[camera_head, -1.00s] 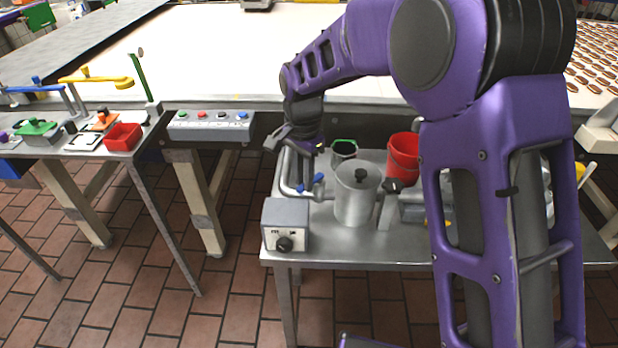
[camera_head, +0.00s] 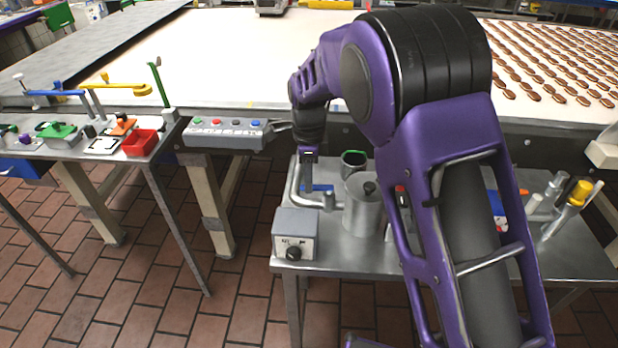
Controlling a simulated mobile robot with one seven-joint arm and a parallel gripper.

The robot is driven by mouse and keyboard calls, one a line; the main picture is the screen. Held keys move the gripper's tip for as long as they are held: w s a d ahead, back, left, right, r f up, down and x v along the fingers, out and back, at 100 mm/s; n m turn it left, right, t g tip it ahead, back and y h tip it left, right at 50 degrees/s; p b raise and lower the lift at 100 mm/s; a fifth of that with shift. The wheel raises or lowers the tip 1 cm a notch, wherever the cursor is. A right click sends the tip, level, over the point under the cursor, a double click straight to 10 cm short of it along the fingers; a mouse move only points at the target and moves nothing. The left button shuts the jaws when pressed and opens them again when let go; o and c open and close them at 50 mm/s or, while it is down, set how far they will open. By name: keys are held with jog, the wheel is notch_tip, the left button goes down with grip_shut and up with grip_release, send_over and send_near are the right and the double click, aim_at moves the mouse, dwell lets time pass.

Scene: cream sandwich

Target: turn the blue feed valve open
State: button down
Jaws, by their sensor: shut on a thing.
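The blue feed valve handle (camera_head: 320,188) shows in the head view, lying roughly level across the picture, on the grey pipe (camera_head: 294,186) of the small metal table. My gripper (camera_head: 308,182) points down onto the handle's left part and is shut on it. The fingertips are small here and partly merge with the handle. The pipe runs beside the metal tank (camera_head: 363,208), which has a dark knob on its lid.
A grey control box (camera_head: 296,234) with a black knob stands at the table's front left corner. A green-rimmed container (camera_head: 353,160) is behind the tank. My arm covers much of the table's right half. A button panel (camera_head: 225,133) is left of the table.

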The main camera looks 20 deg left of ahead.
jog(key=shift+w, duration=0.1)
dwell(0.3)
jog(key=c, duration=0.8)
grip_release()
jog(key=shift+o, duration=0.2)
notch_tip(320, 180, up, 18)
jog(key=p, duration=0.1)
jog(key=shift+f, duration=0.25)
